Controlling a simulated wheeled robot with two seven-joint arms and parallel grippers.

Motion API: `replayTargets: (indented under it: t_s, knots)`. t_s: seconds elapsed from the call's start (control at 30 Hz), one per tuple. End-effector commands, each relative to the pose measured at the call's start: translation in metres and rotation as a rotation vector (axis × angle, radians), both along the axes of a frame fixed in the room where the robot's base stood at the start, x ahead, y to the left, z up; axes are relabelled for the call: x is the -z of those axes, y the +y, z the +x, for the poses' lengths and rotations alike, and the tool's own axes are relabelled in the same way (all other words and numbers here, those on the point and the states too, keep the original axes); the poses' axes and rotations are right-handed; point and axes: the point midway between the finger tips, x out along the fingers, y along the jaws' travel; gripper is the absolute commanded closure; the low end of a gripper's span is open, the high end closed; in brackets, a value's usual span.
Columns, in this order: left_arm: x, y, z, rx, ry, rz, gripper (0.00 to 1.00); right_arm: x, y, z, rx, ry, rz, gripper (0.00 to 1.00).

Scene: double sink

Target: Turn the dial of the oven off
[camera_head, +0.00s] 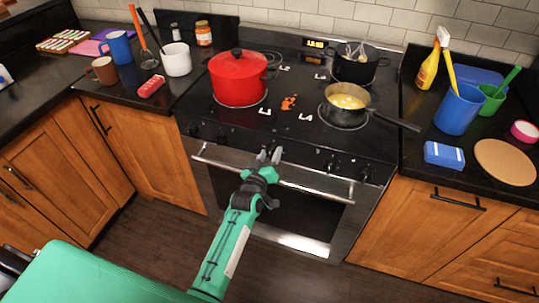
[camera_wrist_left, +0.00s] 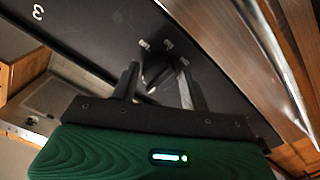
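The black oven (camera_head: 300,205) has a front panel with several dark knobs, two on the left (camera_head: 222,139) and others on the right (camera_head: 330,167). My left gripper (camera_head: 269,156) is at the middle of this panel, above the steel handle. In the left wrist view, a dark rounded dial (camera_wrist_left: 156,73) lies between the two fingers of my left gripper (camera_wrist_left: 159,84). The fingers are spread, with a gap visible around the dial. In the head view the gripper hides this dial. The dial's exact setting is not clear. My right gripper is not in view.
The steel oven handle (camera_head: 320,187) runs just below the panel. A red pot (camera_head: 238,80), a pan of yellow food (camera_head: 346,101) and a dark pot (camera_head: 354,68) stand on the cooktop. The pan's handle (camera_head: 396,121) points right. Counters with cups flank the stove.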

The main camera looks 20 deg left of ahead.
Motion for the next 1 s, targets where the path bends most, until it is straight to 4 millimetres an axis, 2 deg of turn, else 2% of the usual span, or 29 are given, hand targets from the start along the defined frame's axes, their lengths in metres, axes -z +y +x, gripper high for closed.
replayTargets:
  t_s: [0.03,0.07,0.33,0.47,0.57,1.0]
  knots:
    - [0.0,0.0,0.0,0.0,0.0,0.0,0.44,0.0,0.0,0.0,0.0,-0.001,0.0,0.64]
    - [0.0,0.0,0.0,0.0,0.0,0.001,0.4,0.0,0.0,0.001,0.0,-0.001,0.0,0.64]
    - [-0.001,0.0,0.0,0.0,-0.001,0.001,0.4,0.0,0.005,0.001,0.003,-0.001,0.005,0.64]
    - [0.001,0.0,-0.007,0.0,0.0,0.001,0.4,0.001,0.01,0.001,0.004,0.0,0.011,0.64]
    - [0.001,0.001,-0.019,0.0,0.0,0.001,0.4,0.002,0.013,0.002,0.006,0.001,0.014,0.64]
    - [0.002,0.004,-0.101,0.0,0.001,0.001,0.4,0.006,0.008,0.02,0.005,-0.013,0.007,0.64]
